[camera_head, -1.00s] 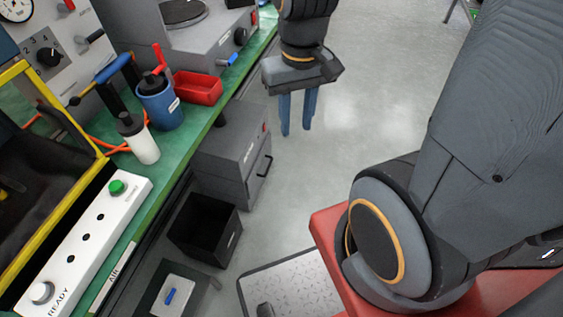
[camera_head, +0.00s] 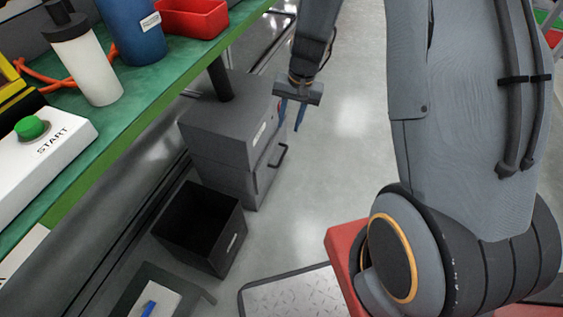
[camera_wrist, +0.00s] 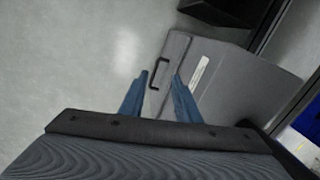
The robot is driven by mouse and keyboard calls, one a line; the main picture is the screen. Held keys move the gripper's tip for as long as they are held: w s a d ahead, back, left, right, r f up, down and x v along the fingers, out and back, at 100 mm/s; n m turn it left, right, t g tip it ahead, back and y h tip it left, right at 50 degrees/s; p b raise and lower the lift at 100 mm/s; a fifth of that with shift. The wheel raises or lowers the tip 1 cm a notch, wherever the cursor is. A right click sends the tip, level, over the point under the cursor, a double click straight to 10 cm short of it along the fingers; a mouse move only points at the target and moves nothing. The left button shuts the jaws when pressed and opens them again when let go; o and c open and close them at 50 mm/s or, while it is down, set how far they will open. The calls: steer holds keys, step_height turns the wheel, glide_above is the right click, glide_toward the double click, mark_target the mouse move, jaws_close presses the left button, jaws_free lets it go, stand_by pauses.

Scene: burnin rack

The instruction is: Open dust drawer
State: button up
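The grey dust unit (camera_head: 228,125) stands on the floor under the bench's edge. Its lower part has a drawer front (camera_head: 265,170) with a dark bar handle (camera_head: 277,158); the drawer looks shut. My gripper (camera_head: 292,112) is open and empty, its two blue fingers pointing down near the unit's upper right side, apart from the handle in the picture. In the wrist view the open fingers (camera_wrist: 160,90) show with the handle (camera_wrist: 159,74) between and just beyond their tips. A pale label (camera_wrist: 199,74) lies right of the handle.
An open black bin (camera_head: 200,228) stands in front of the unit. The green bench (camera_head: 150,85) overhangs at left with a blue canister (camera_head: 130,30), a white bottle (camera_head: 88,65) and a red tray (camera_head: 192,17). Floor (camera_head: 345,130) to the right is clear.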

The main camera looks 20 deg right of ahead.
steer(key=m+b, duration=0.2)
steer(key=b, duration=0.5)
glide_toward(282, 157)
steer(key=shift+w+a+f+b, duration=0.15)
steer(key=shift+f+b, duration=0.4)
steer(key=shift+f, duration=0.7)
steer(key=shift+s+a+f+b, duration=0.15)
steer(key=shift+f+b, duration=0.4)
steer(key=shift+f, duration=0.75)
steer(key=shift+w+a+f+b, duration=0.2)
steer(key=shift+f+b, duration=0.35)
steer(key=shift+f, duration=0.7)
steer(key=shift+c, duration=0.4)
jaws_close()
